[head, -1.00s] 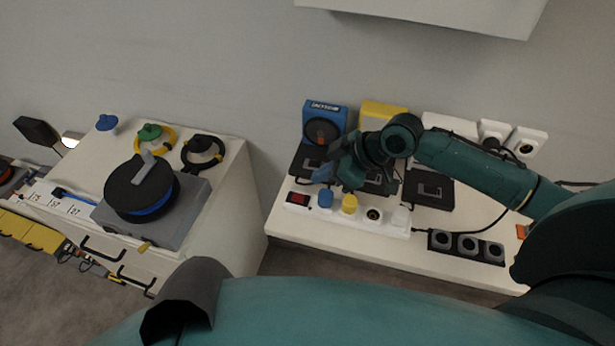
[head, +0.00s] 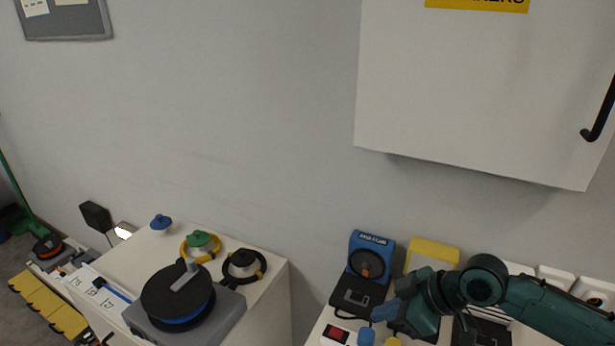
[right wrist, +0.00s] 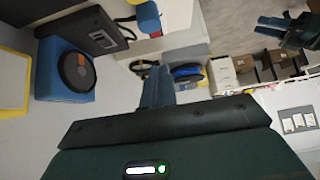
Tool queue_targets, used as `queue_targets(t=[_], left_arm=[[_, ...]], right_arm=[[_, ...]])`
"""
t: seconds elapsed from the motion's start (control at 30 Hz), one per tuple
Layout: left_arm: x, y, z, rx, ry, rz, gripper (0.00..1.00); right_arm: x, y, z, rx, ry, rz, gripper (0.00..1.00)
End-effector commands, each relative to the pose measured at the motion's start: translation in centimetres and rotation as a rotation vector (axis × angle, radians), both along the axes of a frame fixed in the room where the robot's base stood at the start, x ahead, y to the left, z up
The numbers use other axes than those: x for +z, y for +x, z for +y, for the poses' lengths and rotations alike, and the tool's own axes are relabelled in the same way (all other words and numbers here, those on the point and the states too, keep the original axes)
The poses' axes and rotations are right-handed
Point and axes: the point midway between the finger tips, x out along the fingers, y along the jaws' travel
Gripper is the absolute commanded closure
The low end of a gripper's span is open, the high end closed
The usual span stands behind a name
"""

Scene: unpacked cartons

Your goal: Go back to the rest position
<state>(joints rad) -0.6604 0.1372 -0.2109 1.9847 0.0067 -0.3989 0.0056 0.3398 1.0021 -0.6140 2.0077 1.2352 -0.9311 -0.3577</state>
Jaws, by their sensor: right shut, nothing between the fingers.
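My right gripper (head: 388,311) is in the lower right of the head view, with its dark teal arm coming in from the right. Its blue fingers are shut with nothing between them, and they point left above the white bench. In the right wrist view the shut fingers (right wrist: 157,88) stand at the middle, clear of other things. A dark teal part with blue fingertips (right wrist: 272,25), which looks like my left gripper, shows at the top right of that view. No left arm shows in the head view.
A blue device (head: 368,262) and a yellow device (head: 433,252) stand behind my right gripper. A white wall cabinet (head: 480,95) hangs above. A grey unit with a black disc (head: 176,294) sits on the left cabinet. The wall area between is clear.

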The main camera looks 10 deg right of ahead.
Motion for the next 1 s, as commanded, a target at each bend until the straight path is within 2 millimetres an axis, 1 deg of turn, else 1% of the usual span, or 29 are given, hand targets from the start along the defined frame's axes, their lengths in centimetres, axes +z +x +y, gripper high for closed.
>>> queue_targets(t=[0.17, 0.2, 0.27, 0.3, 0.37, 0.47, 0.67, 0.83, 0.9, 1.0], left_arm=[[0.0, 0.0, 0.0, 0.000, 0.000, -0.001, 0.64], [0.0, 0.0, 0.0, 0.000, 0.000, -0.001, 0.64], [0.0, 0.0, 0.0, 0.000, 0.000, -0.001, 0.64], [0.1, 0.0, 0.0, 0.000, 0.000, -0.001, 0.64], [0.1, 0.0, 0.0, 0.000, 0.000, -0.001, 0.64], [0.0, 0.0, 0.0, 0.000, 0.000, 0.000, 0.64], [0.0, -0.1, 0.0, 0.000, 0.000, 0.000, 0.64], [0.0, -0.1, 0.0, 0.000, 0.000, 0.001, 0.64], [0.0, -0.1, 0.0, 0.000, 0.000, 0.001, 0.64], [0.0, -0.1, 0.0, 0.000, 0.000, 0.002, 0.64]], right_arm=[[-3.0, -4.2, 4.6, 0.015, -0.007, 0.038, 1.00], [-3.7, -5.5, 5.7, -0.004, -0.011, 0.049, 1.00], [-4.4, -7.2, 6.7, -0.059, -0.024, 0.063, 1.00], [-4.8, -8.3, 6.8, -0.108, -0.036, 0.078, 1.00], [-5.3, -9.6, 6.7, -0.189, -0.055, 0.099, 1.00], [-5.9, -11.5, 5.6, -0.327, -0.091, 0.141, 1.00], [-6.9, -15.6, 2.3, -0.597, -0.171, 0.247, 1.00], [-7.4, -20.0, -0.9, -0.828, -0.259, 0.355, 1.00], [-8.4, -18.7, -0.5, -0.809, -0.234, 0.307, 1.00], [-9.7, -17.5, 0.1, -0.798, -0.195, 0.253, 1.00]])
